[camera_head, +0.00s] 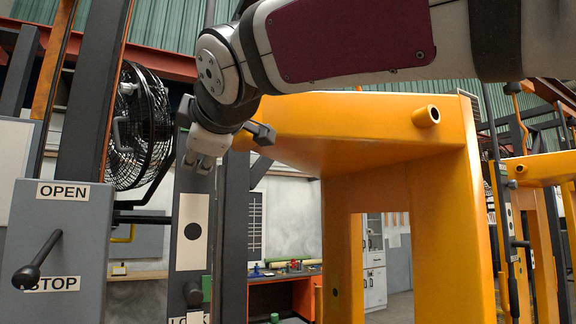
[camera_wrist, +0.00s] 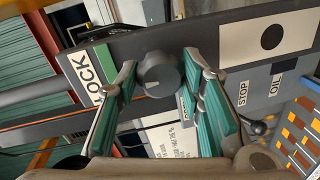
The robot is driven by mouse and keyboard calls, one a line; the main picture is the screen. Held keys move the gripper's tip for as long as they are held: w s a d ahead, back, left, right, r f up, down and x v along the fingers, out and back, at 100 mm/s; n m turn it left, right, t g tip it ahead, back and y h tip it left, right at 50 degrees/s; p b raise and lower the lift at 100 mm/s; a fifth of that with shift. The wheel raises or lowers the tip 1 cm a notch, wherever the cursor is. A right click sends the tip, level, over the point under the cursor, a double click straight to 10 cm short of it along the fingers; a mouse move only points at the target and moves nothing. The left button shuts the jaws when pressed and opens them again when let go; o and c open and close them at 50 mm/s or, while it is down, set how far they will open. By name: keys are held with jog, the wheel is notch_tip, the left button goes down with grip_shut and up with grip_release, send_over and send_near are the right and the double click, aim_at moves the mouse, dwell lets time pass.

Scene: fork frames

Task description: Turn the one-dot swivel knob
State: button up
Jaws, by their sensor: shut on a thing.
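A round dark grey knob (camera_wrist: 158,76) sits on a grey panel between the two fingertips of my gripper (camera_wrist: 160,78) in the wrist view. The fingers are shut on it, one at each side. A pale plate with one black dot (camera_wrist: 240,42) is on the panel to the knob's right there, and a LOCK label (camera_wrist: 87,66) is to its left. In the head view my gripper (camera_head: 205,158) is at the upper part of a dark post, above the one-dot plate (camera_head: 193,258). It hides the held knob there.
Lower on the post are another black knob (camera_head: 192,293) and a LOCK label (camera_head: 187,321). A grey box (camera_head: 60,220) with a lever and OPEN and STOP labels stands at left. A yellow frame (camera_head: 440,210) stands close at right. A black fan (camera_head: 140,130) is behind.

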jog(key=o, duration=1.2)
jog(key=v, duration=1.2)
